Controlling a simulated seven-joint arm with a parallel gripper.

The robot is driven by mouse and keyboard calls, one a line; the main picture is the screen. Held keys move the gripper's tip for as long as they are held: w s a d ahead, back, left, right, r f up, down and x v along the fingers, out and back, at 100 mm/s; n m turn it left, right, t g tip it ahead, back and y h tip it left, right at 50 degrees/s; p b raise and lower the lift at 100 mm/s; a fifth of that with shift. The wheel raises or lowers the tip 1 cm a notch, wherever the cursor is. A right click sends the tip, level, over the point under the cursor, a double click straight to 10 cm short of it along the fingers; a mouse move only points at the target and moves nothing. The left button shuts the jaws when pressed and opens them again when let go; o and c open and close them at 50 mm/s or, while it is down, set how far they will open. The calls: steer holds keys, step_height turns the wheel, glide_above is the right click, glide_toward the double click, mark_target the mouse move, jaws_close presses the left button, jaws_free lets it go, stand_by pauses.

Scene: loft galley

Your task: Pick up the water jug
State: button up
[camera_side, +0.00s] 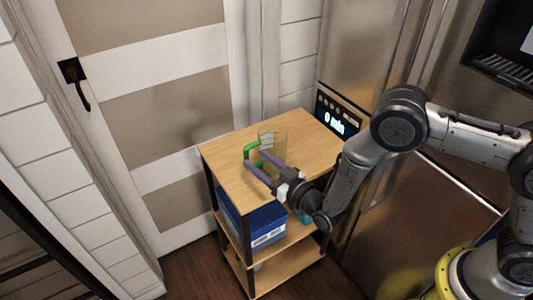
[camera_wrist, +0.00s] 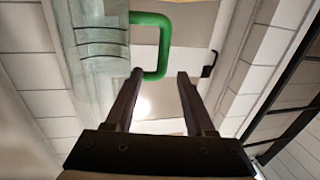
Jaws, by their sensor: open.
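The water jug is a clear, see-through vessel (camera_side: 279,137) with a green handle (camera_side: 248,151), standing on the wooden top of a small shelf cart. In the wrist view its ribbed clear body (camera_wrist: 98,40) fills the upper left, and the green handle (camera_wrist: 165,42) juts out to the right. My gripper (camera_side: 257,166) is open and empty at the handle's side of the jug. In the wrist view the handle's outer bar lines up with the gap between my fingertips (camera_wrist: 160,74). I cannot tell whether the fingertips reach around it.
The cart top (camera_side: 228,150) is otherwise bare. A blue box (camera_side: 262,226) sits on the shelf below. A metal fridge with a small display (camera_side: 337,122) stands close behind the cart at right. A panelled door (camera_side: 165,110) is at left.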

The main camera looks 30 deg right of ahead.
mark_target(248, 155)
steer(key=shift+w+a+f, duration=0.1)
steer(key=shift+w+a, duration=0.1)
steer(key=shift+w, duration=0.65)
steer(key=shift+w+a+f, duration=0.1)
steer(key=shift+w+a, duration=0.15)
steer(key=shift+w, duration=0.6)
steer(key=shift+w+a, duration=0.2)
steer(key=shift+w, duration=0.65)
jaws_close()
